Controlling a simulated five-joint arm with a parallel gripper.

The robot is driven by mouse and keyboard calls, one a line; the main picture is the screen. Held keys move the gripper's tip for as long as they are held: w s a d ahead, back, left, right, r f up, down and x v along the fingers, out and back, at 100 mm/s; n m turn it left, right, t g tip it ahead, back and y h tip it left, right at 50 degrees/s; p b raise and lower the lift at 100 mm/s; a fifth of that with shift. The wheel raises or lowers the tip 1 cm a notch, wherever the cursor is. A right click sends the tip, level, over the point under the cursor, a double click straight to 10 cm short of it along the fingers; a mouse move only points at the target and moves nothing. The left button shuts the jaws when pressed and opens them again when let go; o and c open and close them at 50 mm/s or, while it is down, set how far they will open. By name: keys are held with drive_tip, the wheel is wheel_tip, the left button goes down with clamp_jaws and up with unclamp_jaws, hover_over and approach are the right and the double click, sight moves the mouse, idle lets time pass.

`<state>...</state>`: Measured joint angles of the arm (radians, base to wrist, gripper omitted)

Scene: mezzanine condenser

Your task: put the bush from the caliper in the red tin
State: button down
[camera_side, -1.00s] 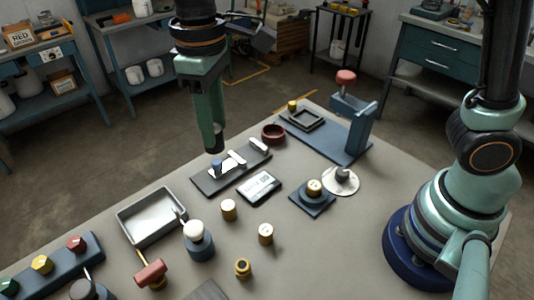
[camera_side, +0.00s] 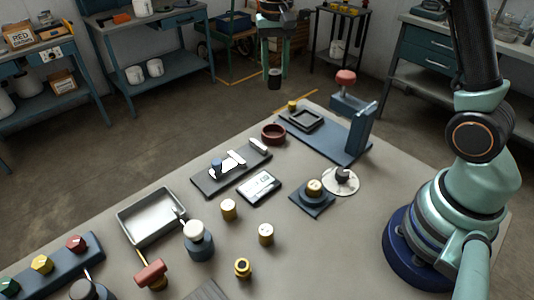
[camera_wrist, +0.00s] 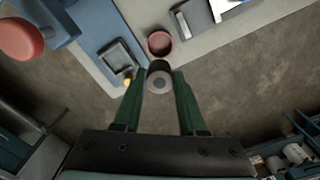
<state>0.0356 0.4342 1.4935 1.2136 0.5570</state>
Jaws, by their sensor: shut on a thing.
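My gripper (camera_side: 275,62) is shut on the bush (camera_side: 274,81), a dark grey cylinder held high, beyond the far table edge in the side view. In the wrist view the bush (camera_wrist: 159,84) sits between the two green fingers, with its round end and centre showing. The red tin (camera_side: 273,134), a small open round dish, stands near the far edge of the table; it appears just above the bush in the wrist view (camera_wrist: 160,43). The caliper (camera_side: 209,184), a dark plate with white parts and a blue-grey peg, lies left of the tin.
A metal tray (camera_side: 150,217) and brass pieces occupy the nearer table.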

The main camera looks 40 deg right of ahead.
sight(275, 73)
wheel_tip(275, 73, down, 16)
drive_tip(key=shift+r, duration=0.1)
idle(0.4)
drive_tip(key=shift+c, duration=2.3)
unclamp_jaws()
wheel_tip(275, 73, up, 12)
drive_tip(key=shift+r, duration=0.1)
drive_tip(key=s+r+n+t, duration=0.2)
drive_tip(key=s+r+n, duration=0.1)
drive_tip(key=s, duration=0.5)
drive_tip(key=s+a+r+n+t, duration=0.1)
drive_tip(key=s+r+n+t, duration=0.2)
drive_tip(key=s+r, duration=0.3)
drive_tip(key=shift+s+a+r+n+t, duration=0.3)
drive_tip(key=shift+s+n, duration=0.1)
drive_tip(key=shift+s, duration=1.4)
